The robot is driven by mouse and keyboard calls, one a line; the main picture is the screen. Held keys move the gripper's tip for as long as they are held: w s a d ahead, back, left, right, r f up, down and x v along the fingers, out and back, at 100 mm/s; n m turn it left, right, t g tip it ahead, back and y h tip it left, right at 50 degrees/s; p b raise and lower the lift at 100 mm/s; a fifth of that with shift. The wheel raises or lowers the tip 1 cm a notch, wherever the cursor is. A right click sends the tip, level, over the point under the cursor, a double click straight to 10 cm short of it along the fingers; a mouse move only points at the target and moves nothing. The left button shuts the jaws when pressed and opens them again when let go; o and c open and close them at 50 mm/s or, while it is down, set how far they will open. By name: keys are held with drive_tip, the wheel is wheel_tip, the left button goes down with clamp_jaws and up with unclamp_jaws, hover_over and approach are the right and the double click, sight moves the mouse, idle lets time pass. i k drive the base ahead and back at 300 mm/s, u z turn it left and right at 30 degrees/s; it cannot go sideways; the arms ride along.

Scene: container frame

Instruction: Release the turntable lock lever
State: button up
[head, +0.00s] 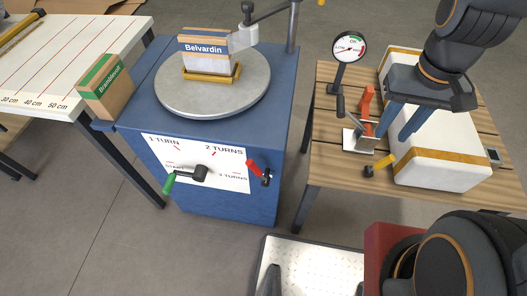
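The turntable is a grey disc (178,96) on a blue cabinet (245,205). A short red lever (254,168) with a dark pivot sits at the right edge of the cabinet's white front panel and looks like the lock lever. Its red grip points up and left. A black crank with a green handle (168,184) is on the same panel. My gripper (393,137) is well to the right of the red lever, over the wooden table. Its two blue fingers point down with a gap between them and nothing visible in it.
A carton marked Belvardin (205,56) stands in a yellow holder on the disc. The wooden table (333,160) holds a dial gauge (349,47), an orange-handled clamp (367,103), a yellow-handled lever (382,164) and a long white box (440,165). Floor shows between cabinet and table.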

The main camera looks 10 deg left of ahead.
sight(265, 182)
drive_tip(key=k, duration=0.55)
drive_tip(key=u, duration=1.05)
drive_tip(key=i, duration=0.55)
drive_tip(key=k, duration=1.35)
drive_tip(key=u, duration=0.65)
drive_tip(key=i, duration=1.3)
drive_tip(key=z, duration=0.5)
